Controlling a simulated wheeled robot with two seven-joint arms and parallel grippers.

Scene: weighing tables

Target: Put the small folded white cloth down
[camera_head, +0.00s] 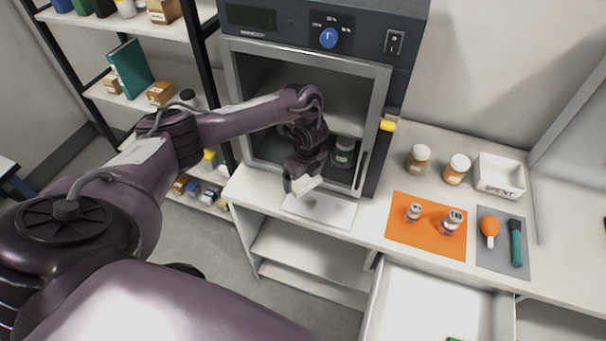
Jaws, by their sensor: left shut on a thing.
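My left gripper (301,186) hangs in front of the grey oven cabinet, pointing down above the white mat (332,214) at the table's front edge. It is shut on the small folded white cloth (308,184), of which a pale edge shows at the fingertips. The cloth looks slightly above the mat, but I cannot tell if it touches it. The gripper hides part of the cloth and mat. My right gripper is out of view.
The oven (233,90), with a dark jar (343,152) behind its front, stands behind the gripper. An open drawer (420,310) lies below.

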